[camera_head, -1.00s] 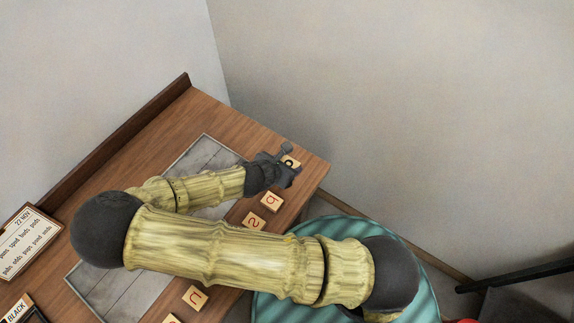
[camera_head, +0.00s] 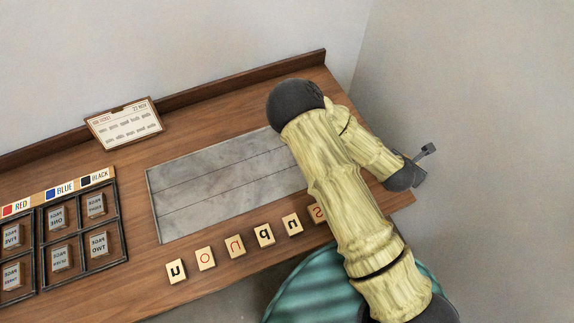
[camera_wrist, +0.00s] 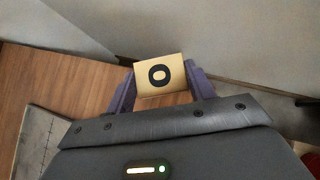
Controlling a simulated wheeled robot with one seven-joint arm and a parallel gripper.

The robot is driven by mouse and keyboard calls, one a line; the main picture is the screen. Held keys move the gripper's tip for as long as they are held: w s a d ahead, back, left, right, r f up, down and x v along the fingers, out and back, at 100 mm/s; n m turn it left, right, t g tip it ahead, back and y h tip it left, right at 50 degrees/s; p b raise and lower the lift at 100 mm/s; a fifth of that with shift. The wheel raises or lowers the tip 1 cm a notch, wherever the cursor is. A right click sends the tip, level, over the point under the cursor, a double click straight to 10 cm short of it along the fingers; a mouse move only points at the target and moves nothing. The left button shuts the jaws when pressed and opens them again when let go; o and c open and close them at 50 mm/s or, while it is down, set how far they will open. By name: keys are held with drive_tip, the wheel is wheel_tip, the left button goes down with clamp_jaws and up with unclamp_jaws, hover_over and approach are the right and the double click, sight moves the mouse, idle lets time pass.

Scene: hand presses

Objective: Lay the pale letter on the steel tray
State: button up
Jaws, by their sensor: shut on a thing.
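My gripper (camera_wrist: 160,84) is shut on a pale letter block (camera_wrist: 160,75) with a black "o" on its face, seen in the wrist view. The block sits between the two fingers and appears held above the wooden surface. In the head view my arm reaches to the right end of the table; the fingers and the held block are hidden there behind the wrist. The steel tray (camera_head: 215,195) lies flat on the table left of my arm, a grey plate with long lines across it. Its right end is partly hidden by my arm. No block shows on its visible part.
A row of pale letter blocks lies along the front edge of the table (camera_head: 140,215), including a black "u" (camera_head: 176,271) and a red "o" (camera_head: 205,258). A framed rack (camera_head: 78,235) stands left. A word card (camera_head: 125,123) leans at the back. Walls rise behind and right.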

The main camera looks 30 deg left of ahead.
drive_tip(key=w+d+r+n+y, duration=0.1)
drive_tip(key=w+d+n+y, duration=0.1)
drive_tip(key=d, duration=0.3)
drive_tip(key=shift+w+d+n, duration=0.35)
drive_tip(key=shift+w+n, duration=0.05)
drive_tip(key=shift+w, duration=0.4)
drive_tip(key=shift+r, duration=0.1)
drive_tip(key=shift+d, duration=0.15)
